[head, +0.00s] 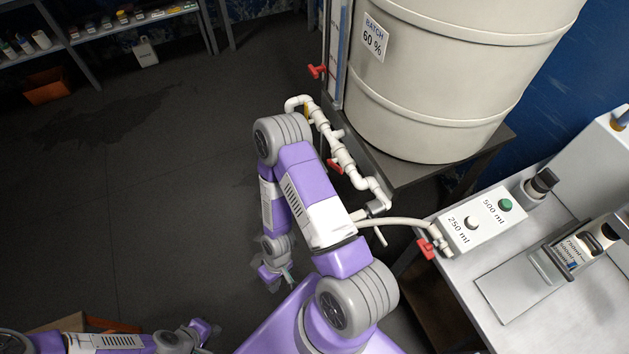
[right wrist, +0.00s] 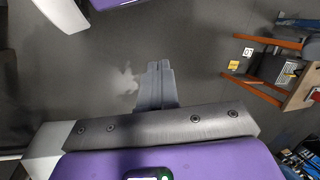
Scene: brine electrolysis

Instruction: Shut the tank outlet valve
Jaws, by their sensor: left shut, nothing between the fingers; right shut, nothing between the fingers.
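A large cream tank (head: 440,80) labelled "BATCH 60 %" stands at the upper right. White pipework (head: 350,170) runs along the stand's left edge, with a red valve handle (head: 335,166) on it. A second red handle (head: 317,71) sits higher, beside the tank's level gauge. I cannot tell for sure which is the tank outlet valve. My right gripper (head: 284,281) is shut and empty, below and left of the pipework and apart from it. Its shut fingers also show in the right wrist view (right wrist: 155,85). My left gripper (head: 211,333) is shut and empty at the bottom, far from the valves.
A bench (head: 550,315) on the right holds a dispenser box (head: 482,222) marked 250 ml and 500 ml, with a red handle (head: 425,249) at its hose. Shelves (head: 90,35) stand at the back left. My right arm hides part of the pipework.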

